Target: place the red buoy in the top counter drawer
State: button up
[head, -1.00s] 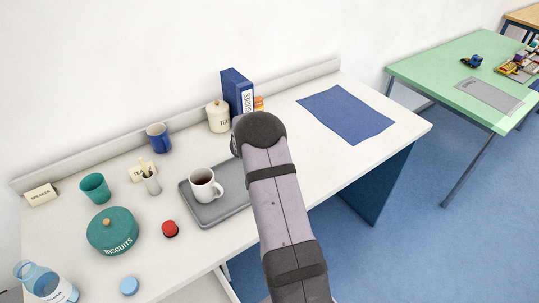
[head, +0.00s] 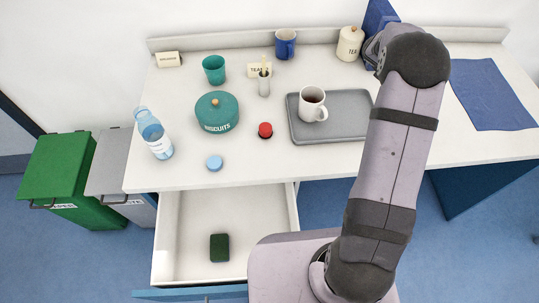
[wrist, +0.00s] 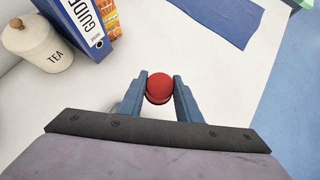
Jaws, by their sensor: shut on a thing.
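The red buoy (wrist: 159,87) is round and red. In the wrist view it sits between the two blue-grey fingers of my gripper (wrist: 161,83), which is shut on it. The gripper is over the white counter, near the TEA canister and the binder. In the head view my arm hides the gripper and the buoy. The top counter drawer (head: 172,240) is pulled out at the front of the counter, left of my arm. A dark green block (head: 219,247) lies inside it, with bare floor around it.
Another red round thing with a dark base (head: 265,130) stands by the grey tray (head: 345,133) with a mug (head: 312,104). A biscuit tin (head: 217,112), blue disc (head: 215,162) and bottle (head: 153,134) stand behind the drawer. The TEA canister (wrist: 37,42) and blue binder (wrist: 78,22) are near my gripper.

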jog(key=r, duration=0.4)
jog(key=shift+a+r, duration=0.25)
jog(key=shift+r, duration=0.1)
jog(key=s+a+n+t+b, duration=0.1)
jog(key=s+a+n+b, duration=0.2)
jog(key=a, duration=2.9)
jog(key=n+t+y+b, duration=0.1)
jog(key=y+b, duration=0.1)
jog(key=b, duration=0.1)
send_over(255, 225)
jog(key=s+a, duration=0.2)
jog(key=shift+n+t, duration=0.3)
jog(key=shift+s+f+b, duration=0.2)
jog(key=shift+f+b, duration=1.6)
jog(key=shift+f, duration=9.25)
jog(key=shift+s+f+b, duration=0.2)
jog(key=shift+f+b, duration=1.6)
jog(key=shift+f, duration=9.25)
